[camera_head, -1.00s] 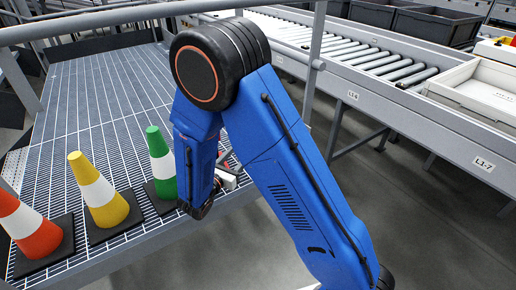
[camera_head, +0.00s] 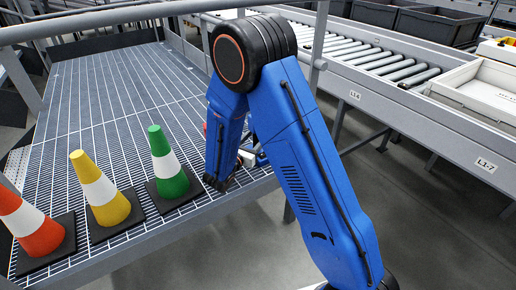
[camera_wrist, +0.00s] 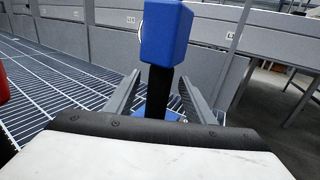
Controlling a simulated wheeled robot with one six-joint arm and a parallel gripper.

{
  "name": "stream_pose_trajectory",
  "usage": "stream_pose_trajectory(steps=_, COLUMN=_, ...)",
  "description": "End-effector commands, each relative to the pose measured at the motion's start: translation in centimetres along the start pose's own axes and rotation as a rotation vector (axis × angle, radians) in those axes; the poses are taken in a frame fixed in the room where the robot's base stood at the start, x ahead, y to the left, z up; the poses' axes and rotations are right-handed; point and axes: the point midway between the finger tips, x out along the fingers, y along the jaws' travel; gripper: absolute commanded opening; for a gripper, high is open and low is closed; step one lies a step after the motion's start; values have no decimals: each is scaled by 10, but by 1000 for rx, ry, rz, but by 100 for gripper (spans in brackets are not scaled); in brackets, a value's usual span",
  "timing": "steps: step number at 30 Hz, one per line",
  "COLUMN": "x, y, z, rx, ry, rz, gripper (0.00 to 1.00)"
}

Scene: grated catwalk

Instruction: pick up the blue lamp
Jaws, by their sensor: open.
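The blue lamp (camera_wrist: 167,32) is in the wrist view, with a blue box-shaped head on a black post and a blue base low down. It stands upright, and its post shows between the two fingers of my gripper (camera_wrist: 161,77). The fingers are open, with a gap visible on each side of the post. I cannot tell how far down the post they reach. In the head view my blue arm hides the lamp and most of the gripper.
An orange cone (camera_head: 31,229), a yellow cone (camera_head: 99,188) and a green cone (camera_head: 168,163) stand along the near edge of the grating (camera_head: 95,95). A red object (camera_wrist: 3,85) is cut off at the wrist view's left edge. A roller conveyor (camera_head: 385,65) runs behind at right.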

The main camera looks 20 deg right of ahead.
Motion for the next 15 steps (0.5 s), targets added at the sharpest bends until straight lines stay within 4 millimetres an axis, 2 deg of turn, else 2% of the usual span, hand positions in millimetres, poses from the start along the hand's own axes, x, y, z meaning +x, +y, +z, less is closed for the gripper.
stream_pose_trajectory(steps=10, x=41, y=0, z=0, rx=1, ry=0, rz=-3, gripper=49)
stream_pose_trajectory(steps=15, x=50, y=0, z=0, rx=0, ry=0, rz=0, gripper=49)
